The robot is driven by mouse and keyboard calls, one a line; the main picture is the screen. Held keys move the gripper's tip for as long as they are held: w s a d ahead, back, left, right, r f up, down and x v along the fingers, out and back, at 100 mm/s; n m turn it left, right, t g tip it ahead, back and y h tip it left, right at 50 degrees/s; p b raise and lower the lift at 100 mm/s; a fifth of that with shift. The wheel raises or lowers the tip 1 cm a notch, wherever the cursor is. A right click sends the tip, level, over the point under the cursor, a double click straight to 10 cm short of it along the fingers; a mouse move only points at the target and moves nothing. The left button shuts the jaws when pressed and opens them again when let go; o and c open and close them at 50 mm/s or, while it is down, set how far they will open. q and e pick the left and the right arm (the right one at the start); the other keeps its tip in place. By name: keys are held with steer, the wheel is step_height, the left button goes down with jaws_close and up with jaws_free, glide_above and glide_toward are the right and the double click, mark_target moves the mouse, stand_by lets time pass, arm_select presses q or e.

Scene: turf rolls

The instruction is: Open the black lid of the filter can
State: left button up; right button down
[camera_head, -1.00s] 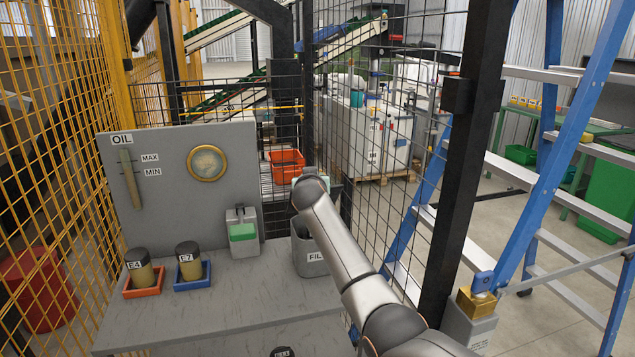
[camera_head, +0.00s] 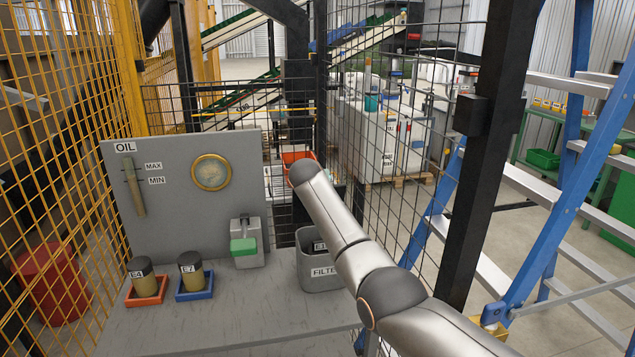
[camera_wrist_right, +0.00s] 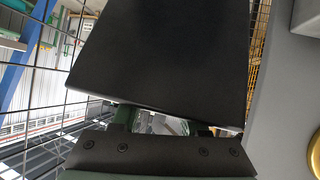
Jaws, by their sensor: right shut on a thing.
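The grey filter can (camera_head: 322,281) stands at the right end of the grey bench in the head view, its label partly covered by my right arm. Its top looks open, and a dark-topped thing labelled E1 (camera_head: 319,246) shows inside. In the right wrist view, a flat black panel, which looks like the lid (camera_wrist_right: 165,50), fills the space beyond my right gripper (camera_wrist_right: 162,120). The gripper's green fingers are at the panel's near edge and shut on it. In the head view the right gripper and the lid are hidden behind my arm. My left gripper is out of view.
Canisters E4 (camera_head: 143,277) and E7 (camera_head: 191,271) stand in small trays at the left of the bench. A grey box with a green front (camera_head: 244,245) stands left of the can. Wire mesh and a black post (camera_head: 483,160) are close on the right.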

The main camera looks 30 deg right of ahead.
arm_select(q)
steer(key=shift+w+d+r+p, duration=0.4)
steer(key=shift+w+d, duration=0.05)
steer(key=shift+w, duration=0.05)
arm_select(e)
steer(key=shift+w+a+f+g, duration=0.15)
steer(key=shift+w+f+g, duration=0.2)
steer(key=shift+f+g, duration=0.3)
stand_by(2.4)
steer(key=c, duration=0.8)
jaws_free()
steer(key=o, duration=0.3)
steer(key=shift+o, duration=0.2)
steer(key=shift+r, duration=0.1)
steer(key=r, duration=0.1)
steer(key=a+r+p, duration=0.1)
steer(key=r, duration=0.1)
steer(key=shift+s+r, duration=0.1)
steer(key=shift+s, duration=0.1)
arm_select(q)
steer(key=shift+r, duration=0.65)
arm_select(e)
steer(key=s+a+r, duration=0.2)
steer(key=a+r, duration=0.1)
steer(key=r, duration=0.7)
steer(key=shift+s+a+r, duration=0.15)
steer(key=shift+a+r, duration=0.1)
